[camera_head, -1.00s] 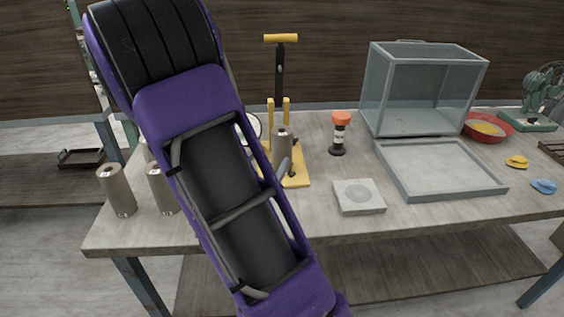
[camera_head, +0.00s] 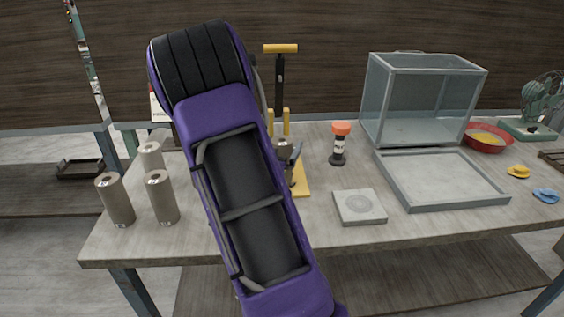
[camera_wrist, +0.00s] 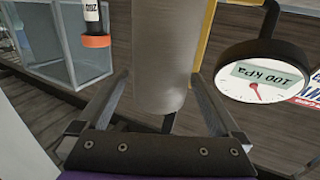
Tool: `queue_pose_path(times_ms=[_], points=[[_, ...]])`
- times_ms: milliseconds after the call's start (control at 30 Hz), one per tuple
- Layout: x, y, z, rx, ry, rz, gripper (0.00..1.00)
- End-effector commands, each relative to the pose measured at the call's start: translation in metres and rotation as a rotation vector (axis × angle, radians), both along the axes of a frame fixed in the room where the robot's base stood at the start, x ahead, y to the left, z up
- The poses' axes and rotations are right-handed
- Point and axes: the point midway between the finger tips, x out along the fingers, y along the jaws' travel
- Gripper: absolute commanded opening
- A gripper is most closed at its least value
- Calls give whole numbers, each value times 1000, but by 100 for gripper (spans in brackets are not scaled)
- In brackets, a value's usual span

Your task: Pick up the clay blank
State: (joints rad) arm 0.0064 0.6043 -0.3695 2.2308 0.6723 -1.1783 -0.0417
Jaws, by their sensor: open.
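The clay blank looks to be the plain grey cylinder (camera_wrist: 160,50) that stands upright between my fingers in the wrist view. In the head view it is at the yellow-based stand, and my arm and gripper hide most of it. My gripper (camera_wrist: 158,80) is open, with one finger on each side of the cylinder. Some space shows beside the cylinder, and I cannot tell whether either finger touches it. In the head view my gripper (camera_head: 292,156) is at the stand's post, partly behind my purple arm.
A yellow-handled stand (camera_head: 280,85) is at my gripper. A pressure gauge (camera_wrist: 262,85) is close by on the right in the wrist view. Similar cylinders (camera_head: 162,198) stand at the table's left. An orange-capped bottle (camera_head: 339,150), square slab (camera_head: 359,206), tray (camera_head: 440,205) and glass case (camera_head: 415,100) are rightward.

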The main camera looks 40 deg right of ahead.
Motion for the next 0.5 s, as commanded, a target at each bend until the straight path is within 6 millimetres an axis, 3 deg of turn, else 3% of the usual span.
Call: queue_pose_path(times_ms=[200, 500], points=[[1, 0, 0, 0, 0, 1, 100], [0, 0, 0, 0, 0, 1, 46]])
